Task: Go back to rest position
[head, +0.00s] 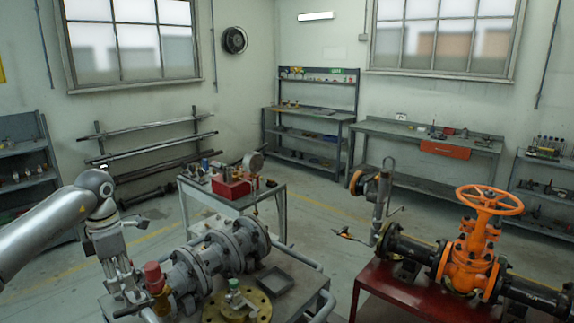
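My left gripper (132,306) hangs down from the silver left arm at the lower left of the head view. Its fingers look spread apart, with nothing seen between them. It is close to a red-capped fitting (153,277) beside the grey flanged pipe assembly (222,252); whether they touch I cannot tell. An orange gate valve (470,258) with an orange handwheel (489,200) stands on a dark red stand (392,292) at the right, well away from the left gripper. My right gripper is not in view.
A yellow-green flange (238,306) and a grey tray (273,281) are near the pipe assembly. Behind is a small table with a red box (231,186). A workbench (425,137) and a pipe rack (152,152) line the walls. Open floor (322,215) lies between.

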